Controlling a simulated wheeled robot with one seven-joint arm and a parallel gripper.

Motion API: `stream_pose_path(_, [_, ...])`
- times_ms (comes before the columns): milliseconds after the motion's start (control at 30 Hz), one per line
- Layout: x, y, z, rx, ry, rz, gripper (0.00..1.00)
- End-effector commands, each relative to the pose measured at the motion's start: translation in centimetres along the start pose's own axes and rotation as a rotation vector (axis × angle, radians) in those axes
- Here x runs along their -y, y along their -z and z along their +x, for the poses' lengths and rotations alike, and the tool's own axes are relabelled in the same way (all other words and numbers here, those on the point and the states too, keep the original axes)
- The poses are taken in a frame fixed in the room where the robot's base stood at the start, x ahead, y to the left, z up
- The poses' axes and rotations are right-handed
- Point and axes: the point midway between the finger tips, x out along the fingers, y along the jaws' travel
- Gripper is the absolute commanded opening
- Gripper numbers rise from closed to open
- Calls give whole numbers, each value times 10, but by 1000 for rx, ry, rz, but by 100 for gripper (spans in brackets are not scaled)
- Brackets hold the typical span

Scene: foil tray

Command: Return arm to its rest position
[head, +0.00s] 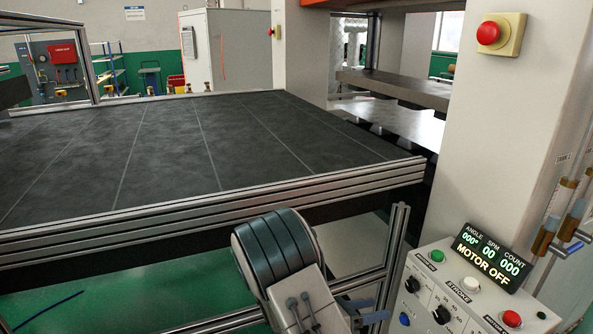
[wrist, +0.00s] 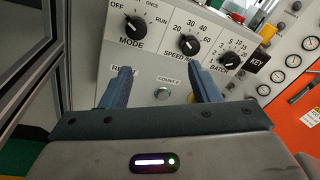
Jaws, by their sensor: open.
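My gripper (wrist: 158,80) is open and empty in the wrist view, its two blue-grey fingers apart. It faces the lower part of a grey control panel, with a small round silver button (wrist: 162,93) seen between the fingers. In the head view my arm is folded low at the bottom centre, and the blue-grey fingers (head: 366,311) show beside the control panel (head: 436,285). Whether the fingers touch the panel cannot be told.
A dark table (head: 190,140) with an aluminium-profile edge fills the left. A press column (head: 490,130) with a red emergency button (head: 489,33) stands at right. The panel display (head: 488,256) reads MOTOR OFF. In the wrist view, three black knobs, including MODE (wrist: 134,25), sit above the fingers.

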Motion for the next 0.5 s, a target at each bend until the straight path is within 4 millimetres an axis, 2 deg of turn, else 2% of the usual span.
stream_pose_path(100, [33, -5, 9, -176, 72, 169, 56])
stream_pose_path(267, [74, -4, 11, -406, 178, 407, 56])
stream_pose_path(500, [126, -4, -2, -723, 345, 774, 56])
